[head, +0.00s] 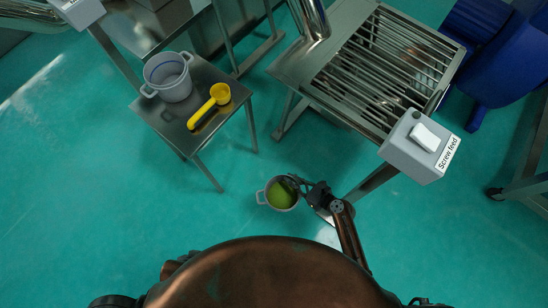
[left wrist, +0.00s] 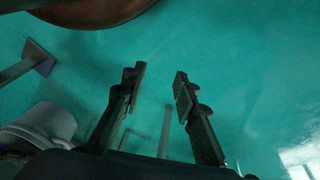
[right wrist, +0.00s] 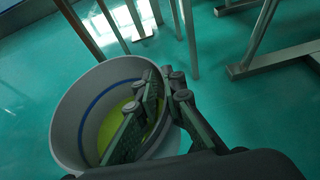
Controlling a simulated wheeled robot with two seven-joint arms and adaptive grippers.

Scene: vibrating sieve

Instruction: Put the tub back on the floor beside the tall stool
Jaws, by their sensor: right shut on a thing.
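A grey tub (head: 282,194) with yellow-green contents is in the lower middle of the head view. My right gripper (head: 300,186) is shut on its right rim; the right wrist view shows the fingers (right wrist: 160,98) closed at the wall of the tub (right wrist: 72,112). I cannot tell whether its base touches the floor. The tall stool (head: 158,118) stands at upper left. My left gripper (left wrist: 160,78) is open and empty in the left wrist view, where a pale tub-like vessel (left wrist: 48,122) shows at lower left.
A second grey tub (head: 172,84) and a yellow scoop (head: 213,100) are on the stool. A metal machine with bars (head: 385,75) and a "Screw feed" switch box (head: 418,150) stand at right. Green floor (head: 80,190) at left is clear.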

